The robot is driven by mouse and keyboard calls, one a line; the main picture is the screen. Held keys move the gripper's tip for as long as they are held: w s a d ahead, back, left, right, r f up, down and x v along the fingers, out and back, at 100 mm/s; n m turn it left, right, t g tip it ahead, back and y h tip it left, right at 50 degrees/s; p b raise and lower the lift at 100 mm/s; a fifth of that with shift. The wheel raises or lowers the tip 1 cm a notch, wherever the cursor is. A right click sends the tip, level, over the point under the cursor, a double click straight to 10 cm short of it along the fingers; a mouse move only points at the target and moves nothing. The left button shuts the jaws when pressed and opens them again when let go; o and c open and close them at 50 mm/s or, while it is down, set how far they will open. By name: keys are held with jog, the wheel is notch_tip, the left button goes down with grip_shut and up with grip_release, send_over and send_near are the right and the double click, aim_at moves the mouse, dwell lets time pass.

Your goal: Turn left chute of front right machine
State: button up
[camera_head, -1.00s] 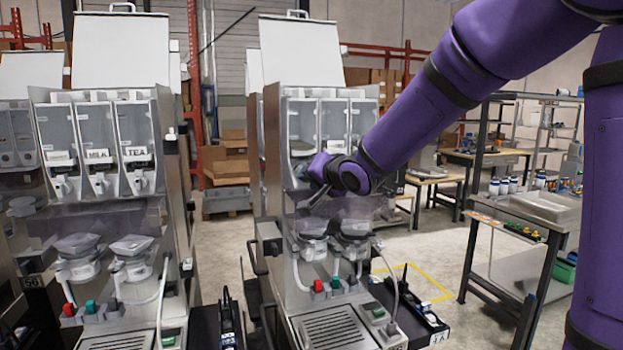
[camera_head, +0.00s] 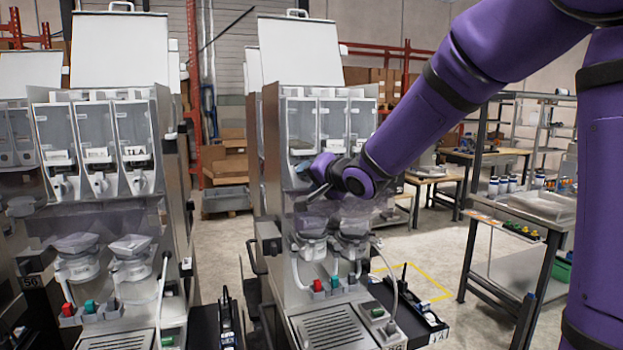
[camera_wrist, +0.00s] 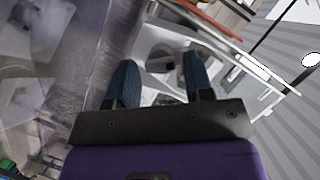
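The front right machine (camera_head: 330,325) is a tall steel dispenser with its white lid raised. It has clear canisters (camera_head: 302,125) in a row at the top. My gripper (camera_head: 305,180) is at the front of this machine, just below the canisters on the left side. My arm covers the right-hand canisters' lower parts, and the left chute is mostly hidden behind my gripper. In the wrist view my gripper (camera_wrist: 162,85) has two dark blue fingers spread apart. A pale, blurred part with a grey piece (camera_wrist: 160,62) shows between and beyond them; I cannot tell whether they touch it.
Another dispenser (camera_head: 110,200) with labelled canisters stands on the left. Below my gripper are mixing bowls (camera_head: 313,248), hoses and red and green switches (camera_head: 318,290). A workbench (camera_head: 520,220) stands at the right. Open floor lies between the machine and the workbench.

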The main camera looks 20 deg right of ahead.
jog(key=shift+o, duration=0.5)
jog(key=v, duration=1)
jog(key=shift+s+d, duration=0.2)
jog(key=shift+s, duration=0.2)
